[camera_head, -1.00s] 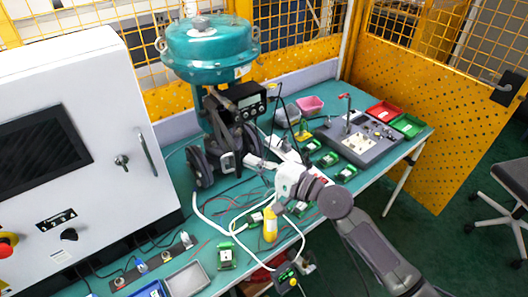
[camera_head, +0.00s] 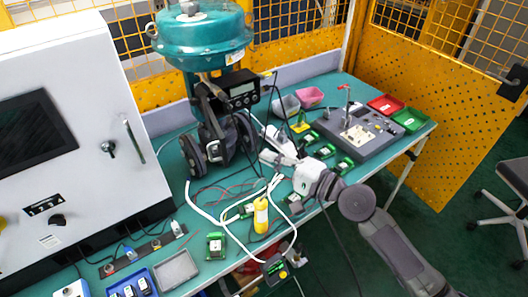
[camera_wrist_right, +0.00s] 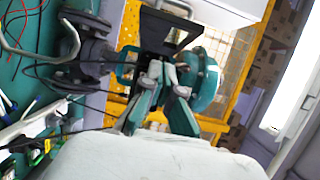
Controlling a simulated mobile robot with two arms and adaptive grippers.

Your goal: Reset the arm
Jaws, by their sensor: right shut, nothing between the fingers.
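The valve with its teal actuator (camera_head: 205,40) stands upright on the bench. A black positioner with a small display (camera_head: 240,90) is mounted on its side; in the right wrist view the teal actuator (camera_wrist_right: 205,80) shows behind my fingers. My right gripper (camera_head: 272,157) is in front of and below the positioner, to the right of the valve's dark flanges (camera_head: 235,138). Its fingers (camera_wrist_right: 157,82) are shut and empty, pointing toward the valve. Whether they touch anything cannot be told. My left gripper is not in view.
The teal bench (camera_head: 215,275) holds a yellow-handled tool (camera_head: 261,215), white and red cables, green terminal blocks (camera_head: 216,245) and a grey control panel (camera_head: 358,135). A white cabinet (camera_head: 90,130) stands left.

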